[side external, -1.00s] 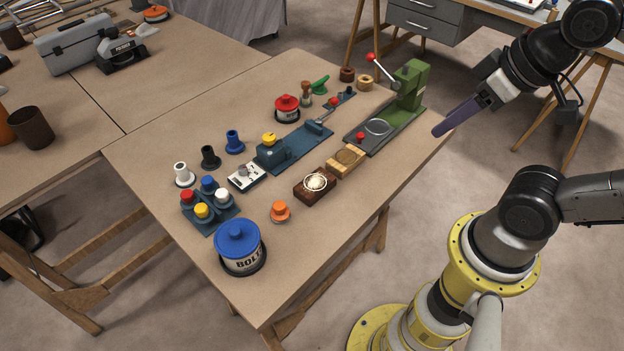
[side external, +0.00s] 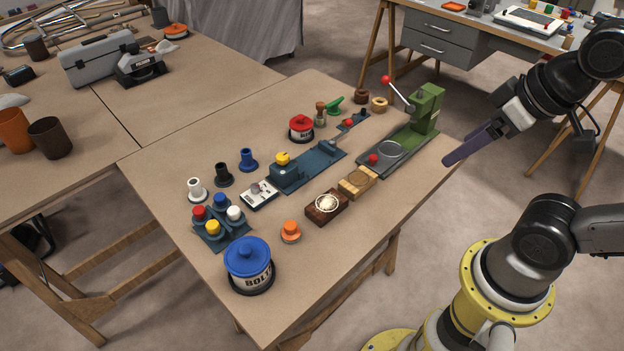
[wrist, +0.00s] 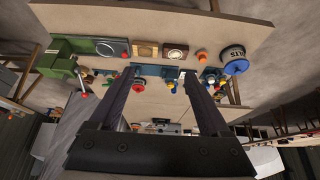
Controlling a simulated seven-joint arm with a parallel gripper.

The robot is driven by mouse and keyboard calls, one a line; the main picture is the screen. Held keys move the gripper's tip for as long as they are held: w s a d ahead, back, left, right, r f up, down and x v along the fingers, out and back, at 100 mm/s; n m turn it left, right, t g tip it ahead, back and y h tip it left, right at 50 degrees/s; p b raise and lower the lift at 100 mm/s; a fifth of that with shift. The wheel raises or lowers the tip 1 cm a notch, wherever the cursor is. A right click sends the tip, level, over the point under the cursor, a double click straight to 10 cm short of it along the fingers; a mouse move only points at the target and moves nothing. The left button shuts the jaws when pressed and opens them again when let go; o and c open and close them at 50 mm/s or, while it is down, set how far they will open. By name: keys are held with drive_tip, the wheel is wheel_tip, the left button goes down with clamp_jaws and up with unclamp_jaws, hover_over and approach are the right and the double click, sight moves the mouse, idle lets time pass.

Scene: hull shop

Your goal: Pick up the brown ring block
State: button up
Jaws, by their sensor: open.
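A dark brown block (side external: 325,217) with a pale ring-shaped top lies on the near part of the table, between the orange knob piece and a tan block (side external: 357,183) with a round inset. The brown block also shows in the wrist view (wrist: 183,49). A small dark brown ring (side external: 361,96) lies at the far table end; I cannot tell for certain which piece the task names. My gripper (side external: 448,161) is in the air by the table's right edge, apart from all of these. In the wrist view its fingers (wrist: 158,74) are spread and empty.
A green press (side external: 425,108) with a red-knobbed lever stands nearest my gripper. A blue fixture (side external: 315,163), a red-lidded tin (side external: 301,128), a blue-lidded tin (side external: 248,268) and an orange knob (side external: 290,232) surround the blocks. The table's near right strip is clear.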

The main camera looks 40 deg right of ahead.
drive_tip(key=shift+o, duration=1.1)
